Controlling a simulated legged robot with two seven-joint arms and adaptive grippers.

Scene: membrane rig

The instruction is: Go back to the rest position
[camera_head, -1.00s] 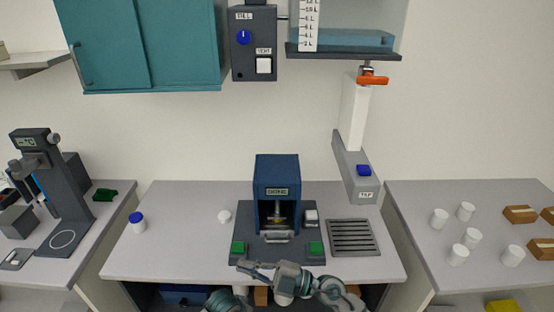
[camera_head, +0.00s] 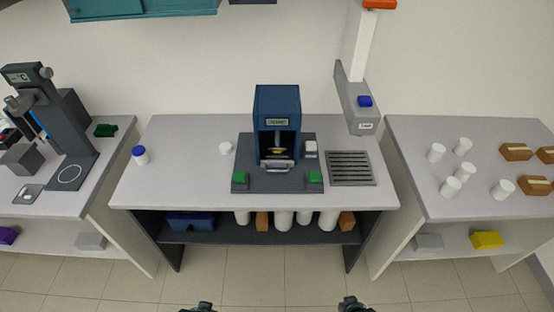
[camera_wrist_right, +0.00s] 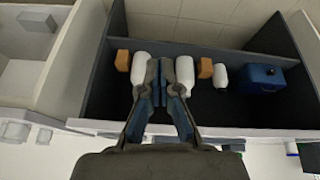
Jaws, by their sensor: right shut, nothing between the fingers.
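My right gripper (camera_head: 354,304) shows only partly at the bottom edge of the head view, in front of the middle bench and apart from it. In the right wrist view its two fingers (camera_wrist_right: 161,72) are together, shut with nothing between them. White containers on the shelf lie behind the fingers in that view. My left gripper (camera_head: 198,307) also shows only as a small dark part at the bottom edge, left of the right one. Its fingers are too cut off to tell whether they are open.
The middle bench (camera_head: 180,185) carries the blue press (camera_head: 277,105), a drain grate (camera_head: 350,168) and a blue-capped jar (camera_head: 140,155). Its shelf holds a blue box (camera_head: 190,221) and several containers. Side benches stand left and right. The floor (camera_head: 265,275) before the middle bench is clear.

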